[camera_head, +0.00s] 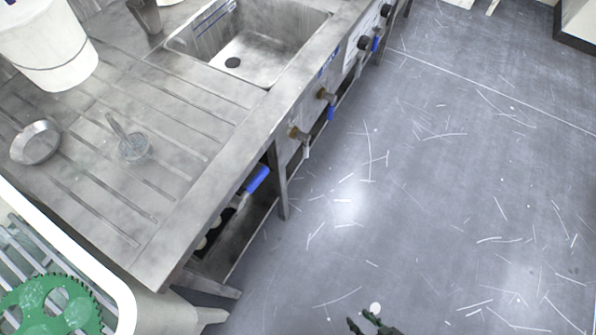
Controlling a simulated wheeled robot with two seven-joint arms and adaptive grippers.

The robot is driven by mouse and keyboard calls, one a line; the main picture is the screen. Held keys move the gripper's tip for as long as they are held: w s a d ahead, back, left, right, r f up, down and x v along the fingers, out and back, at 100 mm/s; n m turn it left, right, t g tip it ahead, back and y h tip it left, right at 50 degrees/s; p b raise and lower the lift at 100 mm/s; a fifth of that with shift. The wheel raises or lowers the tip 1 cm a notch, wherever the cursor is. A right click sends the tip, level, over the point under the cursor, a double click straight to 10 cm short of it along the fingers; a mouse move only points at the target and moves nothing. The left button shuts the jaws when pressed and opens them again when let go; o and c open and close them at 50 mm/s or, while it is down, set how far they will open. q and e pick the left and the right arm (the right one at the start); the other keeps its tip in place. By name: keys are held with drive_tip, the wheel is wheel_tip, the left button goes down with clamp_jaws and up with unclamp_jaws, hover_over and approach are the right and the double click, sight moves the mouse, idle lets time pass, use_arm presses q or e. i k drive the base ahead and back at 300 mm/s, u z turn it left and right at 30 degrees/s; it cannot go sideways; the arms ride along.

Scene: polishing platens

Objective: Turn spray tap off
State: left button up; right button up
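Several taps are fixed along the front panel of the metal sink bench. One brass tap with a pale lever (299,133) is nearest, and a brass tap with a blue lever (328,97) is just beyond it. Farther along are dark knobs and another blue lever (376,43). I cannot tell which one is the spray tap, and no water flow shows. My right gripper (362,319) is at the bottom edge over the floor, empty and well apart from the taps. Its dark fingertips appear separated. My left gripper is out of view.
The metal bench (190,200) holds a white bucket (50,50), a shallow metal dish (35,143) and a sink (250,60). A blue handle (258,178) shows below its edge. A white tub (120,300) with a green gear-like part is at lower left. The right floor is clear.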

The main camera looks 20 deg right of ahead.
sight(253, 185)
drive_tip(key=z, duration=1)
drive_tip(key=k, duration=0.9)
drive_tip(key=u, duration=0.7)
drive_tip(key=i, duration=0.5)
